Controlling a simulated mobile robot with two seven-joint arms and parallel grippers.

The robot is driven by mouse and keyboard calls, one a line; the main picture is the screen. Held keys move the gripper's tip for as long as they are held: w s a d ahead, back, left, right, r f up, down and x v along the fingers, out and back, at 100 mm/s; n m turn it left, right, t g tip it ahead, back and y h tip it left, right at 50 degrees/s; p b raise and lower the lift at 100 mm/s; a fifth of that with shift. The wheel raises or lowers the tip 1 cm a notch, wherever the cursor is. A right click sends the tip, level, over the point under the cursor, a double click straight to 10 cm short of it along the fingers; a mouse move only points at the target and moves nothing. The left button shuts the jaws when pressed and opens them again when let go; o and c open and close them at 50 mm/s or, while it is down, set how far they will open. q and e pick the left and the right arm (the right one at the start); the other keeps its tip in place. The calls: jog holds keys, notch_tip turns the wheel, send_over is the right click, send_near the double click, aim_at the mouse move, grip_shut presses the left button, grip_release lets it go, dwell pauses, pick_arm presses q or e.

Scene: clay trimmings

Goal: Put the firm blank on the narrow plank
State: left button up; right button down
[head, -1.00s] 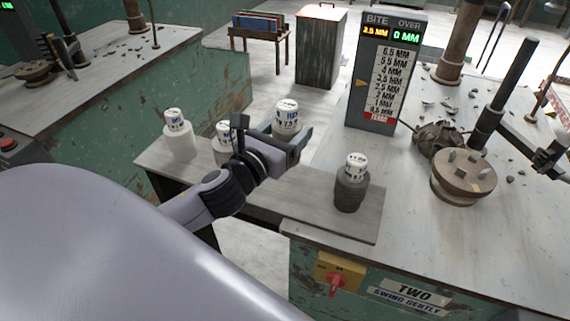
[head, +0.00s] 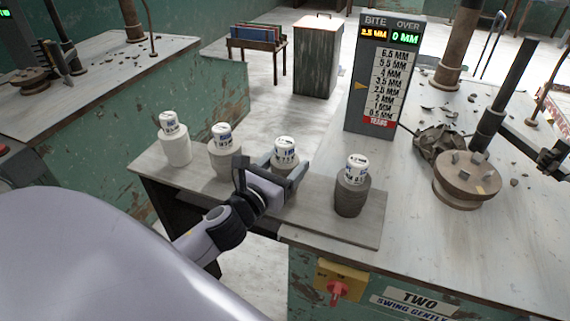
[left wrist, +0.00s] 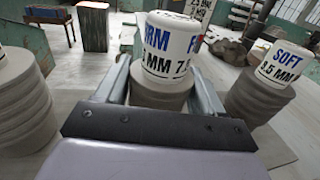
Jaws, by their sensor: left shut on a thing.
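The firm blank (head: 285,152), a clay cylinder with a white cap, is in the jaws of my left gripper (head: 279,180). In the left wrist view its cap (left wrist: 172,45) reads partly "FIRM", and the fingers lie on both sides of the clay below. The narrow plank (head: 318,203) is a grey board beneath it. The blank stands upright over the plank, between two other blanks; its base is hidden by my gripper, so I cannot tell whether it touches. My right gripper is not in view.
On the plank stand a dark blank (head: 352,190) at right, capped "SOFT" in the left wrist view (left wrist: 262,85), and a grey blank (head: 224,160) and pale blank (head: 175,148) at left. A bite gauge (head: 382,75) and turntable (head: 467,182) stand on the right bench.

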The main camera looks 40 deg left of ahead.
pick_arm(q)
jog(key=o, duration=1.1)
jog(key=shift+f, duration=0.15)
jog(key=o, duration=0.4)
jog(key=shift+r, duration=0.2)
jog(key=shift+s+d+b, duration=0.15)
jog(key=shift+s+b, duration=0.35)
jog(key=shift+s, duration=2.5)
jog(key=shift+s+d+b, duration=0.1)
jog(key=shift+s+b, duration=0.35)
jog(key=shift+s, duration=2.55)
